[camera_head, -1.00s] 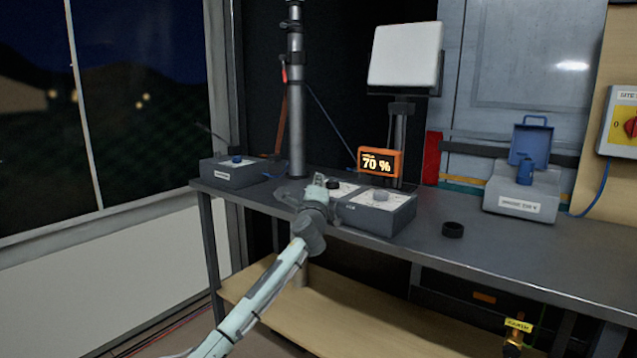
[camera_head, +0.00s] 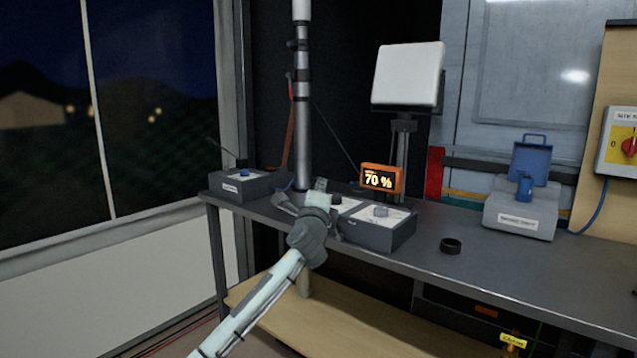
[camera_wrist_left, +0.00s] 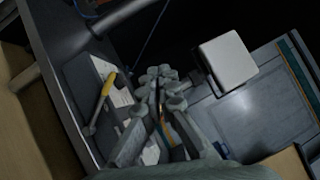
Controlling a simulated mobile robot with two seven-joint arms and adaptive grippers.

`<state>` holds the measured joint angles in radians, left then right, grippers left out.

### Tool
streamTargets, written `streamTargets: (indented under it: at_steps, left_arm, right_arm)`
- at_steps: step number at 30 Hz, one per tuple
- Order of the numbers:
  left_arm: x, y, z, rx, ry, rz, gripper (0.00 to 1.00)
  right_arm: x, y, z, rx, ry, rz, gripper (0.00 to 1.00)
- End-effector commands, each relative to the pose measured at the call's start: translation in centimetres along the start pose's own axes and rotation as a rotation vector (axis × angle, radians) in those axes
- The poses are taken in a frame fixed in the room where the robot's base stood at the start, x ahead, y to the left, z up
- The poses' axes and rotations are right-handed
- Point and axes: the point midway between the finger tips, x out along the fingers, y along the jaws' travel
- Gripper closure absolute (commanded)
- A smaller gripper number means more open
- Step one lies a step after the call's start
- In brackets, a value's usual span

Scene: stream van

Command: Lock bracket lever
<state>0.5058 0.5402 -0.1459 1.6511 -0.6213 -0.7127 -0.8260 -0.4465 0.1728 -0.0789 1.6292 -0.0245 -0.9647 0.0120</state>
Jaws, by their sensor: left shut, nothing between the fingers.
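My left gripper (camera_head: 318,192) is in front of the control box (camera_head: 375,236) on the bench, near the foot of the mast (camera_head: 303,110). In the left wrist view its fingers (camera_wrist_left: 160,85) are shut and empty. A grey bar with a yellow end (camera_wrist_left: 108,84) lies across the view left of the fingers, apart from them; I cannot tell whether it is the bracket lever. A white panel (camera_head: 408,74) sits on a short post bracket (camera_head: 402,150); the panel also shows in the left wrist view (camera_wrist_left: 228,60). No lever is clear on that bracket. My right gripper is out of view.
An orange display reading 70 % (camera_head: 380,179) stands behind the control box. A grey box with a blue knob (camera_head: 240,187) is at the bench's left end. Clear bench lies around the ring.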

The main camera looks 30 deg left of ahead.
Motion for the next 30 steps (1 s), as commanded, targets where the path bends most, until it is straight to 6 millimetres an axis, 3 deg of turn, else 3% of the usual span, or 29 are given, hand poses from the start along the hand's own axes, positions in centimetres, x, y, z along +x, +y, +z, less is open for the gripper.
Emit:
streamTargets:
  at_steps: [7,25,28,30]
  left_arm:
    - [-2.5,-1.5,0.8,-0.001,0.001,0.0,1.0]
    - [-2.8,-1.8,0.9,-0.002,0.0,0.0,1.0]
    - [-2.9,-1.1,0.7,-0.01,0.005,0.011,1.0]
    - [-3.3,0.7,0.0,-0.032,0.017,0.044,1.0]
  right_arm:
    - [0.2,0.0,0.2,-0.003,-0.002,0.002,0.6]
    - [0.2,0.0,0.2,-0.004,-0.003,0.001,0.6]
    - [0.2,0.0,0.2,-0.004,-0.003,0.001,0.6]
    - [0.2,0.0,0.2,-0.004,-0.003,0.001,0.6]
